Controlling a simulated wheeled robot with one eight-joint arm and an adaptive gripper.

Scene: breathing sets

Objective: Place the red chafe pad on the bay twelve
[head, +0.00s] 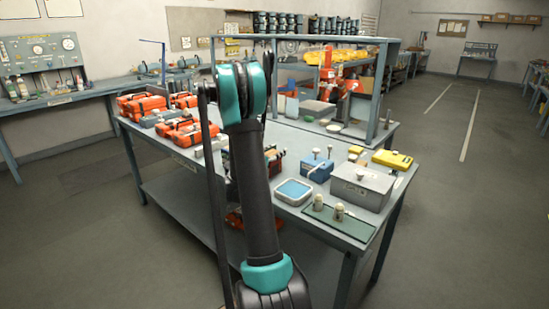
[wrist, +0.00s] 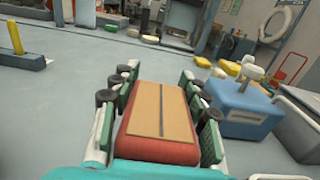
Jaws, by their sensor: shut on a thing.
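The red chafe pad (wrist: 160,148) is a rounded red block with a tan top face and a dark line along its middle. It fills the lower middle of the wrist view. My gripper (wrist: 160,90) is shut on it, with green-padded fingers on its left and right sides. In the head view my arm hides the gripper, and I cannot make out the pad there. The grey workbench (head: 250,198) lies below. I cannot pick out a marking for bay twelve in either view.
A blue box (wrist: 240,108) with a pale knob stands close right of my gripper; the head view shows it too (head: 316,166). A grey case (head: 361,186), a blue-topped tray (head: 293,191) and orange cases (head: 185,132) share the bench. Bare bench lies ahead-left of the pad.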

